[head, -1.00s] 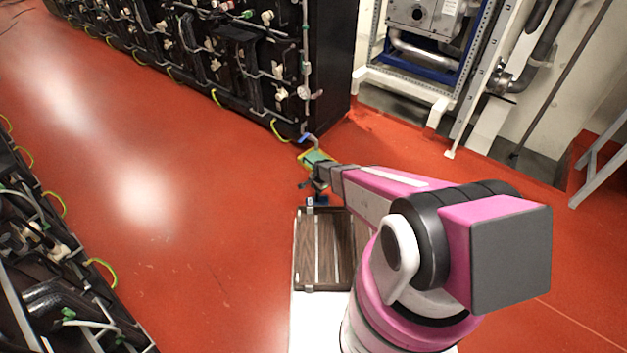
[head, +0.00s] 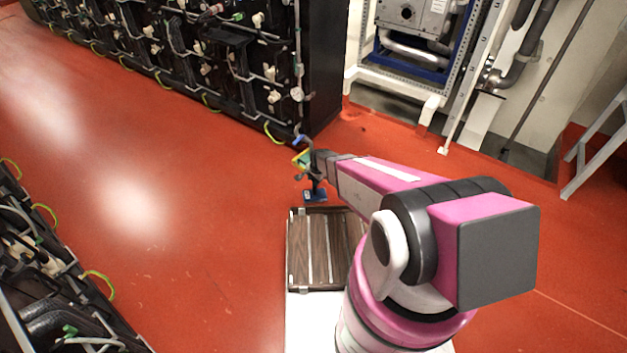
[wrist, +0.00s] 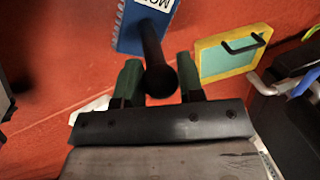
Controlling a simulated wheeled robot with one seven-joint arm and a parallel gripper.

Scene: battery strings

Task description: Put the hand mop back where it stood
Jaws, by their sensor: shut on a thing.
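The hand mop has a blue head (head: 314,196) and a dark upright handle. In the wrist view its blue head (wrist: 140,28), with a white label, is at the top, and its round black handle (wrist: 158,72) comes toward the camera between the green fingers. My gripper (wrist: 157,82) is shut on that handle. In the head view my gripper (head: 311,166) is just beyond the brown slatted deck, with the mop head below it. I cannot tell whether the head touches the floor.
The black battery rack (head: 322,75) stands just beyond. Red floor to the left (head: 190,180) is clear.

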